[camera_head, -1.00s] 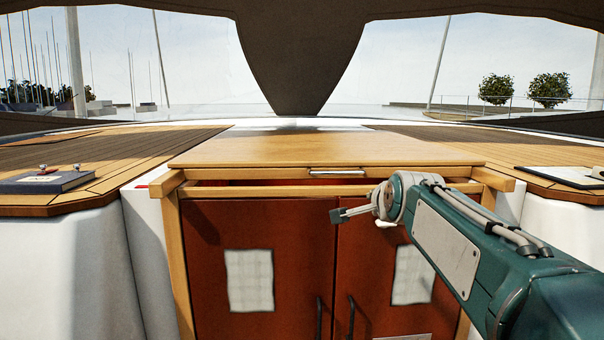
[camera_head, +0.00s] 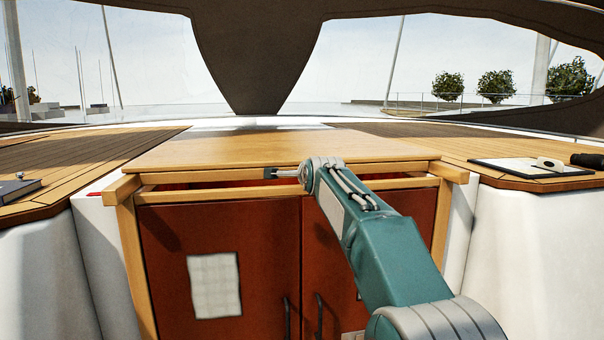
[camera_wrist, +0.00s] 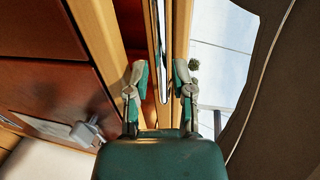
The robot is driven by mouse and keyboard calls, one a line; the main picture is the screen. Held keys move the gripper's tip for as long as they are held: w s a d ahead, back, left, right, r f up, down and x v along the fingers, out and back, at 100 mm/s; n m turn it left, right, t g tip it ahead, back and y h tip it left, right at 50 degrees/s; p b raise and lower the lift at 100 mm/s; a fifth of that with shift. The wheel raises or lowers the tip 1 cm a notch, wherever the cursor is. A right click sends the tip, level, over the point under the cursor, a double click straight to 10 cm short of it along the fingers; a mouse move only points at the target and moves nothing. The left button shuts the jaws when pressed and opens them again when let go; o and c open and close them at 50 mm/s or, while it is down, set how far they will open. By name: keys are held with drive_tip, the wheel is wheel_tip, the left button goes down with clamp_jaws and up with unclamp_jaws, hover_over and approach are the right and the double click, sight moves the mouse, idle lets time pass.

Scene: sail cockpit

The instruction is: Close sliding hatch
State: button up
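The sliding hatch (camera_head: 250,151) is a flat light-wood panel above the red doors. A dark gap shows between its front edge and the wooden sill (camera_head: 215,194) below. My gripper (camera_head: 272,173) is at the middle of the hatch's front edge and covers the handle in the head view. In the wrist view, my gripper (camera_wrist: 161,78) has its two fingers apart, one on each side of the silver handle (camera_wrist: 162,50) on the hatch's wooden edge (camera_wrist: 181,35). I cannot tell whether either finger touches it.
Red doors (camera_head: 215,260) with dark vertical handles stand below the sill. White cockpit walls flank the doors. The hatch's top is clear.

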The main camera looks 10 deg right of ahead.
drive_tip(key=shift+w+a+f, duration=0.1)
drive_tip(key=shift+w+a, duration=0.05)
drive_tip(key=shift+w, duration=0.3)
drive_tip(key=shift+w+a+f, duration=0.1)
drive_tip(key=shift+w, duration=0.35)
drive_tip(key=shift+w+d, duration=0.1)
drive_tip(key=shift+w, duration=0.2)
drive_tip(key=shift+d, duration=0.1)
clamp_jaws()
